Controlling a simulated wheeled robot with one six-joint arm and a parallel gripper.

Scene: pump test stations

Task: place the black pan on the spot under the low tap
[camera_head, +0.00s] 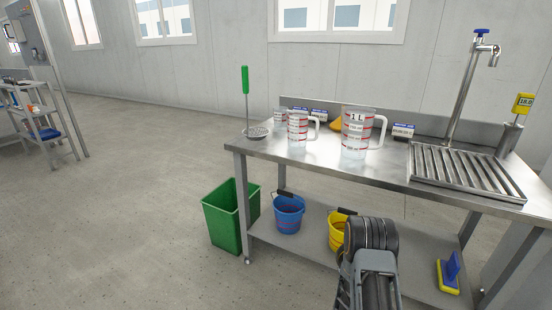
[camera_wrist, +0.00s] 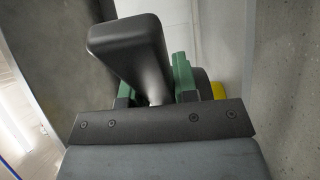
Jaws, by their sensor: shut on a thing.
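My gripper (camera_wrist: 157,92) shows in the wrist view, with its green fingers shut on a black handle (camera_wrist: 130,48), which I take to be the black pan's. The handle points up toward the camera. The pan's body is mostly hidden behind the gripper. In the head view my arm hides the gripper, and no pan can be made out. A tap with a blue knob (camera_head: 487,50) stands on a tall pipe at the right of the steel bench. A slatted metal drain grate (camera_head: 466,172) lies below it. I cannot tell whether this is the low tap.
Below are a blue bucket (camera_head: 288,215), a yellow bucket and a brush (camera_head: 449,272).

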